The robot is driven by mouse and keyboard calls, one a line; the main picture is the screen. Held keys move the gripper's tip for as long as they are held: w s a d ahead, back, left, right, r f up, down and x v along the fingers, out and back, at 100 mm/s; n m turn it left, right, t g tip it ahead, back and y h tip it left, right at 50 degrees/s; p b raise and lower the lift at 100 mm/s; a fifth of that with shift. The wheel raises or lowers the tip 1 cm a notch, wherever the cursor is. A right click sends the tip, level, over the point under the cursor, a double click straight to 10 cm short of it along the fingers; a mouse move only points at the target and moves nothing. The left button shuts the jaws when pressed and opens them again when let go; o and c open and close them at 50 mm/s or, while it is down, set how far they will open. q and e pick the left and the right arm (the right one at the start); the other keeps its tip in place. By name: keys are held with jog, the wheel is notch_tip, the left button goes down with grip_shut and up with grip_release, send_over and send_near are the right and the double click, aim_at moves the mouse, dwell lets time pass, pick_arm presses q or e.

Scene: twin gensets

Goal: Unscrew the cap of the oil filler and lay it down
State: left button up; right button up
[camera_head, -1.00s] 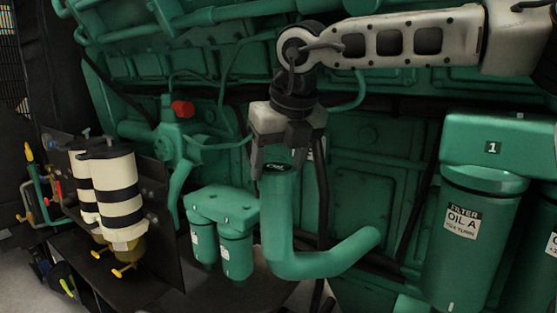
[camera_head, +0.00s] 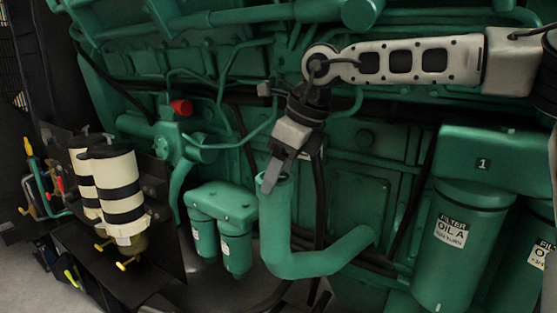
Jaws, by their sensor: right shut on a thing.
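The oil filler (camera_head: 277,235) is a green elbow pipe in the middle of the view, its upright neck topped by a pale green rim. My right gripper (camera_head: 272,183) comes down from above, tilted, with its grey fingers at the mouth of the neck. It is shut on the cap, which the fingers hide. I cannot tell whether the cap still touches the neck. My left gripper is not in view.
Green oil filters (camera_head: 460,245) marked OIL A stand at the right. Two smaller green filters (camera_head: 237,250) hang left of the filler. Cream and black striped canisters (camera_head: 122,190) stand at the left on a dark panel. The green engine wall is close behind.

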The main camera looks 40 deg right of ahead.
jog(key=shift+w+r, duration=0.1)
jog(key=shift+r, duration=0.1)
jog(key=n+g+y, duration=0.1)
jog(key=n, duration=0.3)
jog(key=shift+w+d+n, duration=0.1)
jog(key=shift+d+n, duration=0.05)
jog(key=shift+n, duration=0.25)
jog(key=o, duration=1.1)
jog(key=shift+f, duration=0.1)
jog(key=shift+c, duration=0.5)
